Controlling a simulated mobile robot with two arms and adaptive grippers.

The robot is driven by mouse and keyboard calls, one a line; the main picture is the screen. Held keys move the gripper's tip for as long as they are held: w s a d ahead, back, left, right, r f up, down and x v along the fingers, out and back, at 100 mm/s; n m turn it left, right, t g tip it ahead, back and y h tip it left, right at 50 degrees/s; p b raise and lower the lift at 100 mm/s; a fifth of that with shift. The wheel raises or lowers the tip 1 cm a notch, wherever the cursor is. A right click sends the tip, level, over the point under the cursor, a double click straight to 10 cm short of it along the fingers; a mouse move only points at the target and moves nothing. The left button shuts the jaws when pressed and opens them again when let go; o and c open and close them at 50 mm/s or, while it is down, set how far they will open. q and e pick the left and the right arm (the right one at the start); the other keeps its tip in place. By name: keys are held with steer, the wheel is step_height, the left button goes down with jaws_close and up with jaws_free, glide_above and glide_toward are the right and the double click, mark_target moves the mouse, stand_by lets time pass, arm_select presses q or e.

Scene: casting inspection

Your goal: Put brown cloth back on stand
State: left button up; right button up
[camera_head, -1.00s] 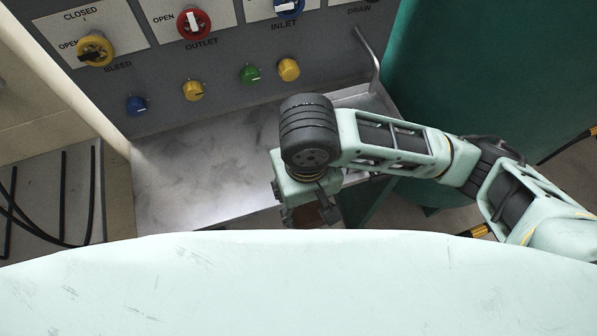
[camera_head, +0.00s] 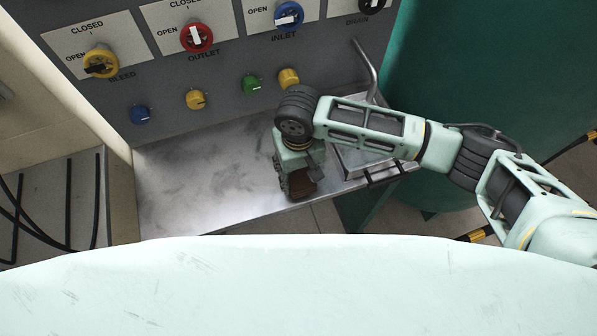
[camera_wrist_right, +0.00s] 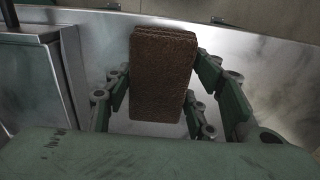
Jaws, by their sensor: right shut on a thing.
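The brown cloth (camera_wrist_right: 162,75) is a folded, rough-textured block in the right wrist view. My right gripper (camera_wrist_right: 160,97) is shut on it, one finger on each side. In the head view the gripper (camera_head: 296,188) hangs at the front edge of a metal shelf, and only a small brown part of the cloth (camera_head: 301,183) shows below my wrist. The gap between cloth and shelf is hard to judge. A raised metal frame (camera_head: 351,160) at the shelf's right end, partly behind my arm, may be the stand. My left gripper is out of view.
The metal shelf (camera_head: 190,180) is clear on its left side. Behind it rises a grey panel (camera_head: 175,105) with valve knobs and coloured buttons. A bent metal handle (camera_head: 371,68) stands at right, before a green tank (camera_head: 455,60). Black cables (camera_head: 68,205) lie at left.

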steer(key=shift+f+p, duration=0.3)
steer(key=shift+p, duration=0.3)
steer(key=shift+f, duration=0.65)
steer(key=shift+f, duration=0.15)
steer(key=o, duration=1)
steer(key=shift+o, duration=0.2)
steer(key=shift+f, duration=0.1)
